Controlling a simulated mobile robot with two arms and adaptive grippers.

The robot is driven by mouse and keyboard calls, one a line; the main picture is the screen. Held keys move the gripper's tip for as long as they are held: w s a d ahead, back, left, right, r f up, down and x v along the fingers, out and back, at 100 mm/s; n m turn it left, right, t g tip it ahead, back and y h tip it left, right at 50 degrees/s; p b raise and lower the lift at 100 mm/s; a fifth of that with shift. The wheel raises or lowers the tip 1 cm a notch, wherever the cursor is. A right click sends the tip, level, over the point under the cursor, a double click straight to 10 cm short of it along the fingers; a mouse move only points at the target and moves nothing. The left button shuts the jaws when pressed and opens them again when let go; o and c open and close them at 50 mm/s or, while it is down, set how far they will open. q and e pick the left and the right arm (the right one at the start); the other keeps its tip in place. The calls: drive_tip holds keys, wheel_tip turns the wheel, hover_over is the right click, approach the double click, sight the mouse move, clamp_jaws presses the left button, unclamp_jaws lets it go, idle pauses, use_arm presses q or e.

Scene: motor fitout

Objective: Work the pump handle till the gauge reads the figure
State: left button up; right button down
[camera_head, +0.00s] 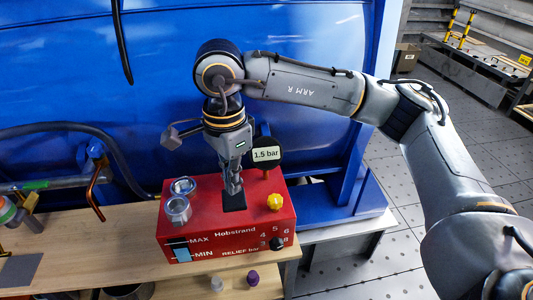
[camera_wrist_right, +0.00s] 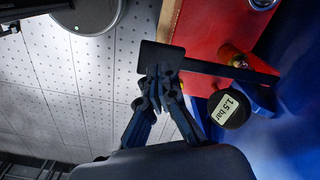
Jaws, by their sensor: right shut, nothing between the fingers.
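The red pump box (camera_head: 215,232), marked Hobstrand, stands on the wooden bench. Its round black gauge (camera_head: 266,154) reads 1.5 bar, and the gauge (camera_wrist_right: 229,108) also reads 1.5 bar in the right wrist view. The black pump handle (camera_wrist_right: 225,70) ends in a flat pad; the pad (camera_head: 233,204) shows below my fingers in the head view. My right gripper (camera_head: 234,186) is shut and empty, with its fingertips (camera_wrist_right: 158,76) at the pad. I cannot tell whether they touch it. My left gripper is not in view.
The box carries two silver caps (camera_head: 178,208), a yellow knob (camera_head: 275,202), a black relief knob (camera_head: 277,243) and a MAX/MIN sight window (camera_head: 183,252). A blue panel (camera_head: 60,80) rises behind. A hose and copper pipe (camera_head: 95,190) crowd the left.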

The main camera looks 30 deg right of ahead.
drive_tip(key=shift+f, duration=0.1)
idle(0.4)
drive_tip(key=f+b, duration=0.7)
drive_tip(key=f, duration=0.1)
drive_tip(key=shift+w+d+f+b, duration=0.15)
drive_tip(key=shift+w+b, duration=0.2)
drive_tip(key=shift+w, duration=0.05)
wheel_tip(320, 180, up, 9)
drive_tip(key=p, duration=0.5)
hover_over(235, 196)
drive_tip(key=shift+s+a+f, duration=0.15)
drive_tip(key=shift+a, duration=0.05)
drive_tip(key=shift+f, duration=0.1)
